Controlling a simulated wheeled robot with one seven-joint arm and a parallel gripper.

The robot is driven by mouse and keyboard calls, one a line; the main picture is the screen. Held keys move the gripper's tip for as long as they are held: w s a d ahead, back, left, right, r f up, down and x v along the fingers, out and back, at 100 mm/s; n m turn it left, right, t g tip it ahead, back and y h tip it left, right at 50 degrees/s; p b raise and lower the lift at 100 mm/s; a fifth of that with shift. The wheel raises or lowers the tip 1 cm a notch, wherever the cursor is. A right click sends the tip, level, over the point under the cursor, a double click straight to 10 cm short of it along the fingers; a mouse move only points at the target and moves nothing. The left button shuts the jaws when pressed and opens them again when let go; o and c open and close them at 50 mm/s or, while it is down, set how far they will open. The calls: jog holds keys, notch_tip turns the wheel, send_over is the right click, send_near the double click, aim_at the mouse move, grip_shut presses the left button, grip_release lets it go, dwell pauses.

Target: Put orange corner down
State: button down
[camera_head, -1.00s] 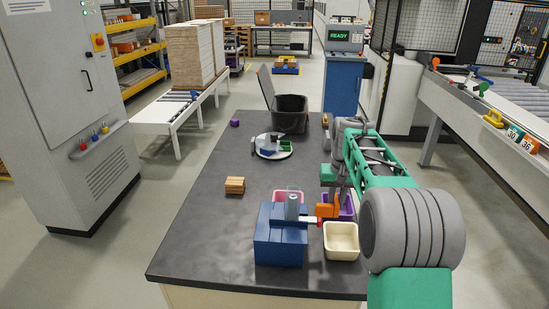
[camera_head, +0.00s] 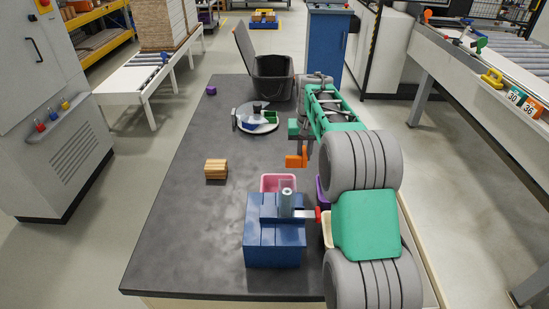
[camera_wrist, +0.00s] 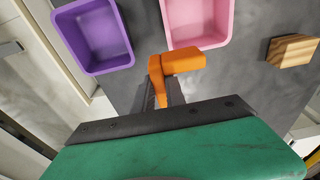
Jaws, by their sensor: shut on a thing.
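The orange corner (camera_head: 296,161) is an L-shaped piece held in my gripper (camera_head: 305,150), above the dark table. In the wrist view the orange corner (camera_wrist: 178,68) sticks out past the fingers of my gripper (camera_wrist: 165,92), which is shut on it. In the head view the pink bin (camera_head: 279,182) stands below the corner and the purple bin (camera_head: 322,194) is mostly hidden behind my arm.
A blue block-like fixture (camera_head: 272,240) with a grey cylinder stands at the table's front. A cream bin (camera_head: 327,232) is partly hidden by my arm. A wooden block stack (camera_head: 216,169), a round turntable (camera_head: 262,126) and a black bin (camera_head: 273,78) stand farther back.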

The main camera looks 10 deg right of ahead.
jog(key=w+a+f+p, duration=0.1)
jog(key=w+a+f, duration=0.2)
jog(key=w+a+f+p, duration=0.1)
jog(key=w+a+f, duration=0.2)
jog(key=f, duration=0.1)
jog(key=shift+a, duration=0.1)
jog(key=shift+w+a+f, duration=0.15)
jog(key=shift+f, duration=0.15)
notch_tip(320, 180, down, 3)
jog(key=shift+r+p, duration=0.2)
jog(key=shift+p, duration=0.75)
jog(key=shift+f, duration=0.5)
jog(key=c, duration=1.4)
grip_release()
jog(key=r, duration=0.4)
jog(key=s+r+b, duration=0.1)
jog(key=r, duration=0.3)
jog(key=r+b, duration=0.1)
jog(key=r, duration=0.3)
jog(key=shift+s+a+r, duration=0.15)
